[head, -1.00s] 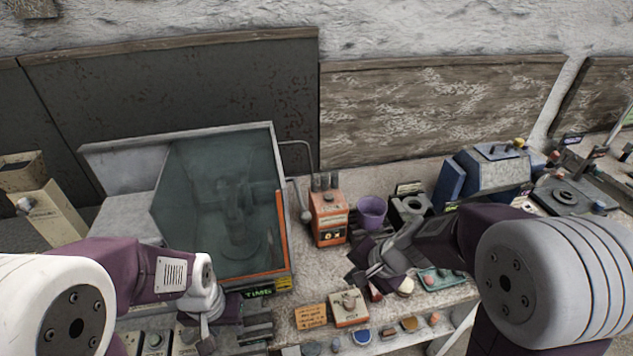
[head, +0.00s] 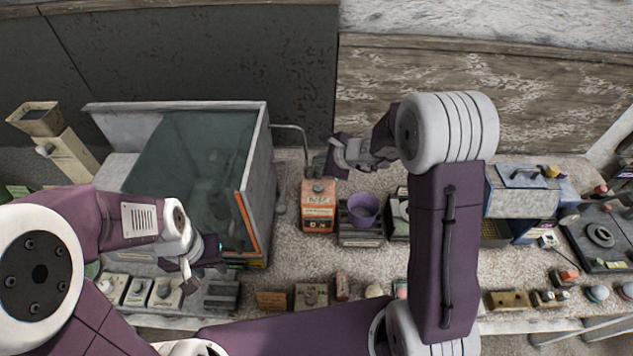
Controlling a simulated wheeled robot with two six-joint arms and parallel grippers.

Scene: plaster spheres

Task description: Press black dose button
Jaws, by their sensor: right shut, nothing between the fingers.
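An orange box-shaped unit (head: 318,203) stands on the bench right of the glass-fronted cabinet. It has a grey round part on top, a pale label and a dark strip low on its front. I cannot make out a black dose button clearly. My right gripper (head: 331,164) is shut and empty, just above and behind the top of the orange unit. Whether it touches the unit is unclear. My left gripper (head: 200,272) hangs in front of the cabinet, its fingers too small and dark to judge.
The cabinet (head: 252,190) stands to the left. A purple cup (head: 363,208) sits on a dark holder right beside the orange unit. Small switch boxes (head: 165,292) line the front left, and a blue machine (head: 520,191) stands at right. Bench between them is partly clear.

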